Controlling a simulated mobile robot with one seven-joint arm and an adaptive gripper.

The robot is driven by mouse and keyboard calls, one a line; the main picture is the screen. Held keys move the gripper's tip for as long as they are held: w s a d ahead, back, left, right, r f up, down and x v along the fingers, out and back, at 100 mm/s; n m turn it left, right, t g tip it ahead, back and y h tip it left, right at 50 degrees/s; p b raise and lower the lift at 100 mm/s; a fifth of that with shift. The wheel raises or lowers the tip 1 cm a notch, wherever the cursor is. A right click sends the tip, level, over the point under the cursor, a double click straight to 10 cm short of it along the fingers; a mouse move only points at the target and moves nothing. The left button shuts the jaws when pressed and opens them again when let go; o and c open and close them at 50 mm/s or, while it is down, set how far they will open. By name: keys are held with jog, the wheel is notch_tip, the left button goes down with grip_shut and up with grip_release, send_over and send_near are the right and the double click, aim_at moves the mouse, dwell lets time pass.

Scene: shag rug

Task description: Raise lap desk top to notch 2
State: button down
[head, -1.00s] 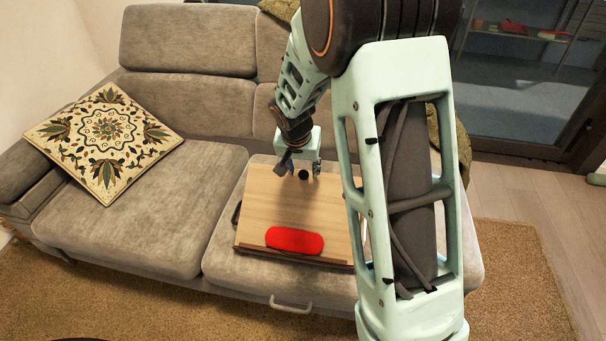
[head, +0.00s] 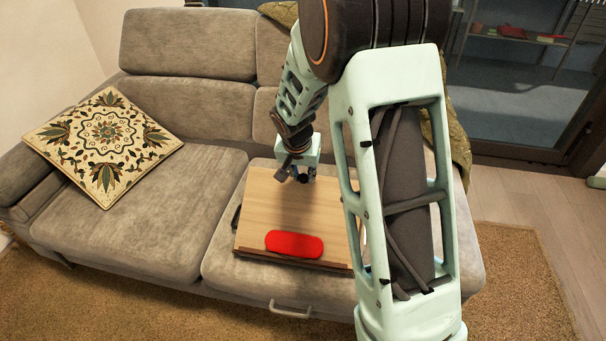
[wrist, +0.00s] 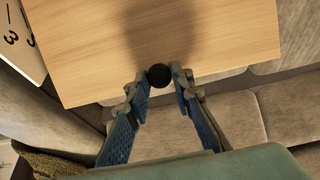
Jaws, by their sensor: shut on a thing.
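The lap desk's wooden top (head: 285,205) lies on the right sofa seat, with a dark ledge along its near edge. In the wrist view the top (wrist: 150,30) fills the upper part, and a round black knob (wrist: 159,75) sits near its edge. My gripper (head: 297,177) is at the far edge of the top. In the wrist view my gripper (wrist: 160,78) has its two fingertips on either side of the knob, shut on it. A white plate (wrist: 20,40) with a numeral 3 and dashes shows beside the top. The desk's supports are hidden.
A red oblong item (head: 294,244) lies on the top near the ledge. A patterned cushion (head: 104,147) rests on the sofa's left side. A grey handle (head: 290,310) juts from the sofa front.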

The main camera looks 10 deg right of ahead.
jog(key=shift+s+a+r, duration=0.3)
jog(key=shift+s+r, duration=0.3)
jog(key=shift+s, duration=0.1)
jog(key=c, duration=1.7)
grip_release()
jog(key=shift+r, duration=0.1)
jog(key=v, duration=1.1)
jog(key=shift+s+r, duration=0.25)
jog(key=shift+r, duration=0.1)
